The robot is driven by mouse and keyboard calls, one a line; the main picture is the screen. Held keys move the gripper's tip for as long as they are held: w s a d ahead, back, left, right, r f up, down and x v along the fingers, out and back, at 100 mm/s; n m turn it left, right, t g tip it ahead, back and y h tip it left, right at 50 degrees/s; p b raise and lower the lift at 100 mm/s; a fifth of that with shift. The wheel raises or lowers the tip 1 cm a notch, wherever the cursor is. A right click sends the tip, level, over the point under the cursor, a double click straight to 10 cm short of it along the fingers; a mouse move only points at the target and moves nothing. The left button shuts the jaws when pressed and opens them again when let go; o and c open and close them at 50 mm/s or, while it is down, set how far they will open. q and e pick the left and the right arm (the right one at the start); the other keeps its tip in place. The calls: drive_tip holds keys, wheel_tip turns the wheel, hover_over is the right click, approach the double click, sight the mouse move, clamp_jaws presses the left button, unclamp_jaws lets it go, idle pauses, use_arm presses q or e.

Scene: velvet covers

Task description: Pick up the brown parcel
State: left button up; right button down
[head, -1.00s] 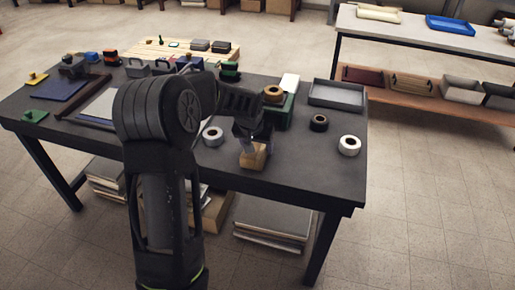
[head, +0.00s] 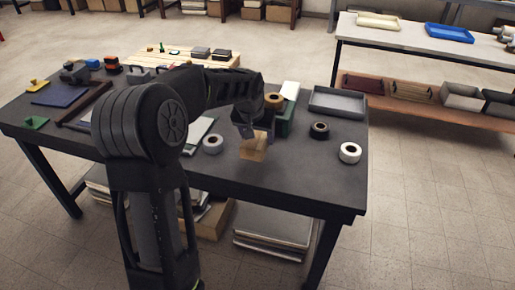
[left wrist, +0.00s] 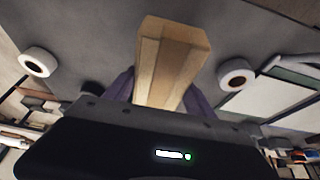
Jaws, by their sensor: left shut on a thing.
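The brown parcel (head: 254,149) is a small tan block over the front middle of the dark table (head: 310,185). My left gripper (head: 250,133) is shut on it from above. In the left wrist view the parcel (left wrist: 172,58) fills the middle, with a finger on each side of it (left wrist: 160,88). It looks raised above the tabletop, though the gap is hard to judge. My right gripper is in neither current view.
A white tape roll (head: 212,144) lies left of the parcel. A black roll (head: 319,130) and another white roll (head: 350,152) lie to its right. A grey tray (head: 338,102) and a green box (head: 287,118) stand behind. The table's front right is clear.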

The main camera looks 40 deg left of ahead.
use_arm(q)
drive_tip(key=shift+r, duration=1.5)
